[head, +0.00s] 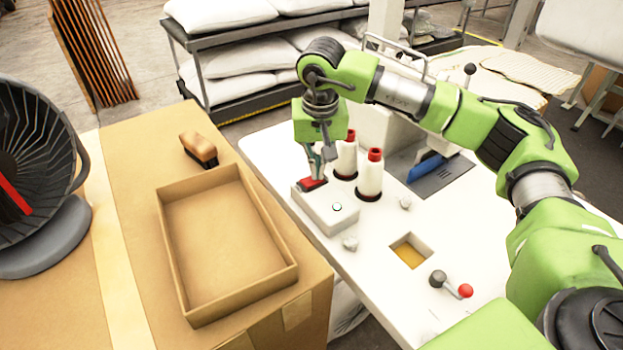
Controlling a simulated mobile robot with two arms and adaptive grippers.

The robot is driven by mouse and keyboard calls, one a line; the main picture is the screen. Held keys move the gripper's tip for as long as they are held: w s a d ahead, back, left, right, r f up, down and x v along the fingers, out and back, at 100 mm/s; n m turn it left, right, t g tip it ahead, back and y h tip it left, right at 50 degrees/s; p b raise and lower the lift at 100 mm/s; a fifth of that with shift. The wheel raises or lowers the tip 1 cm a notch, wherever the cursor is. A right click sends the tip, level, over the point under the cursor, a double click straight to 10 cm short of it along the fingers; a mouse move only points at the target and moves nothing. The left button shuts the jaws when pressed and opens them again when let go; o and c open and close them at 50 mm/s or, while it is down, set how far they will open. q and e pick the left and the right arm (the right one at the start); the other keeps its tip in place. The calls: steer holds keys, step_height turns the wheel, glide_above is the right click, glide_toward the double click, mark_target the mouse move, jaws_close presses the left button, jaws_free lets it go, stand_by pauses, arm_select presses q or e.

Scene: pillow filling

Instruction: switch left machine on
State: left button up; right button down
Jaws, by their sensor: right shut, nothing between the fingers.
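The white machine table (455,225) stretches across the middle and right. A red switch-like piece (311,185) shows at the far end of this box. My right gripper (316,173) points down right at the red piece, its fingers shut and empty. I cannot tell whether the fingertips touch it, as they partly cover it. My left gripper is not in view.
Two white spools with red tops (370,175) stand close beside the right gripper. A lever with a red ball (465,290) is at the front right. An open, empty cardboard tray (225,245) and a brush (199,150) lie to the left. Shelves with pillows (245,90) stand behind.

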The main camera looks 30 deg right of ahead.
steer(key=shift+r+p, duration=2.15)
steer(key=shift+r, duration=1.35)
steer(key=shift+f, duration=0.1)
